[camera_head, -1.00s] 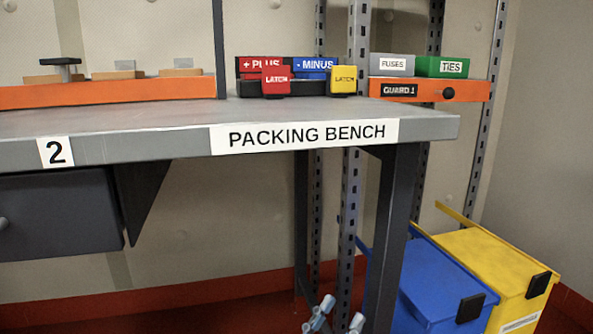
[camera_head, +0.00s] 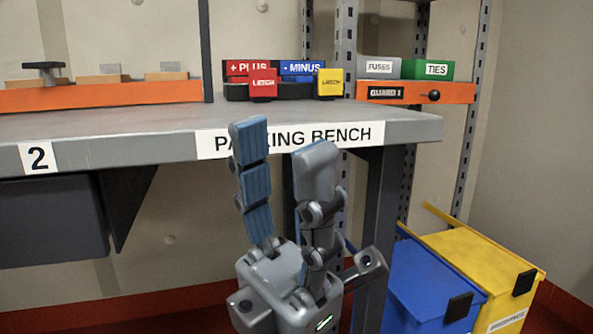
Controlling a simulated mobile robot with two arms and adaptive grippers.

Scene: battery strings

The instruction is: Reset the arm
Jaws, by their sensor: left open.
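My left gripper (camera_head: 283,162) rises from the bottom middle in the head view, fingers pointing up. Its fingers are apart with nothing between them. It stands in front of the packing bench (camera_head: 100,128) front edge and covers part of the "PACKING BENCH" label (camera_head: 345,135). The fingertips reach about the height of the bench top in the picture. My right gripper is not in the view.
On the bench are a red "+ PLUS" block (camera_head: 246,68), a blue "- MINUS" block (camera_head: 302,69), a red latch (camera_head: 263,84) and a yellow latch (camera_head: 330,83). An orange rail (camera_head: 100,95) lies left. Blue (camera_head: 425,285) and yellow (camera_head: 490,262) bins stand lower right.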

